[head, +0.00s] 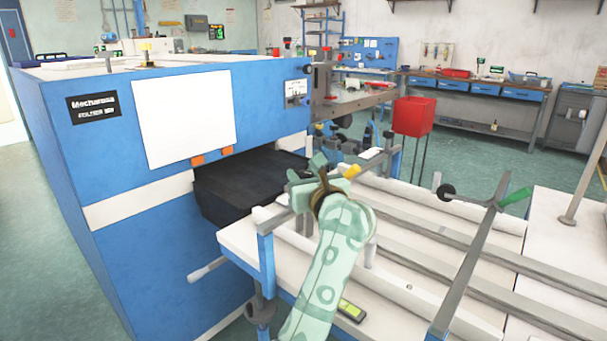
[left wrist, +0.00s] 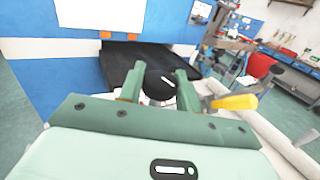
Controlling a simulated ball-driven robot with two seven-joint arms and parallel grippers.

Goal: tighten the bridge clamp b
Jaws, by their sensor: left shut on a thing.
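My left gripper (head: 322,180) is at the near end of the white-topped table, beside the dark opening of the blue machine. In the left wrist view its two fingers (left wrist: 160,92) stand on either side of a black round knob (left wrist: 160,82) and are shut on it. A yellow handle (head: 352,171) sits just right of the gripper; it also shows in the left wrist view (left wrist: 235,101). A second clamp on the table has a black knob (head: 445,192) and a green handle (head: 517,197). No label shows which clamp is b. My right gripper is not in view.
The blue machine (head: 110,140) fills the left, with a black bed (head: 245,185) coming out of it. Long grey rails (head: 440,233) and a diagonal bar (head: 470,260) cross the table. A red box (head: 412,115) stands behind.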

